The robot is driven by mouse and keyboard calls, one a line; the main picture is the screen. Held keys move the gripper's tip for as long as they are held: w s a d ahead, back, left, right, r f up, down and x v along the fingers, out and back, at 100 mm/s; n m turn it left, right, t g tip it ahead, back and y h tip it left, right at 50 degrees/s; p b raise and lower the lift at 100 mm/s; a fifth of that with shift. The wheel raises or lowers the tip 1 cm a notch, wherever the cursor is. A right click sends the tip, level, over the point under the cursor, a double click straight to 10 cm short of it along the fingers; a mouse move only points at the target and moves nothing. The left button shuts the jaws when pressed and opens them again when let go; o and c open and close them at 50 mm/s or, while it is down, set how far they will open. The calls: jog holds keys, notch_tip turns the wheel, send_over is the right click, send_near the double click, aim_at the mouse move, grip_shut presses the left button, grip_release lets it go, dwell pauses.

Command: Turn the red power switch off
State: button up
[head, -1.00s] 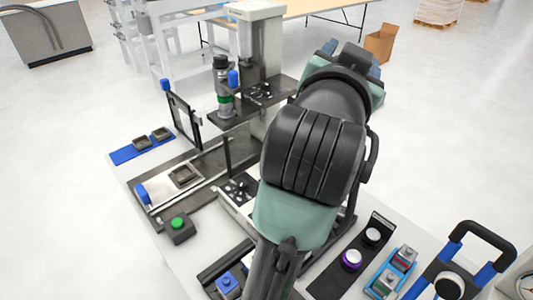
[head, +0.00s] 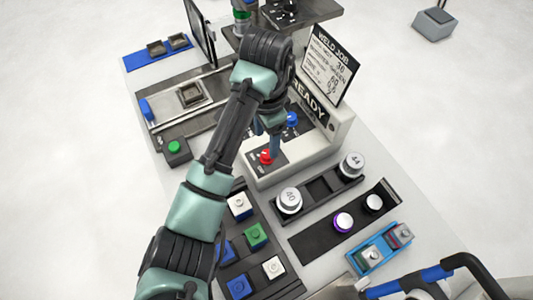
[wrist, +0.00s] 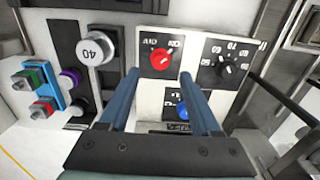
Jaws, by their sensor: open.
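I cannot tell which label the mark points at. My gripper (wrist: 160,75) is open and empty, one blue-grey finger to each side of the switch. In the head view the fingers come down just above the red switch and partly hide the panel. Contact with the knob cannot be told.
A blue knob (wrist: 181,108) sits close by, between my fingers in the wrist view. A black dial (wrist: 226,68) is on the right. A silver knob marked 40 (head: 289,198) stands in front of the panel. The weld job sign (head: 328,65) rises behind.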

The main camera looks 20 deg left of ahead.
aim_at(267, 153)
notch_tip(267, 153, down, 6)
jog(key=shift+w+p, duration=0.1)
jog(key=shift+p, duration=0.35)
grip_shut()
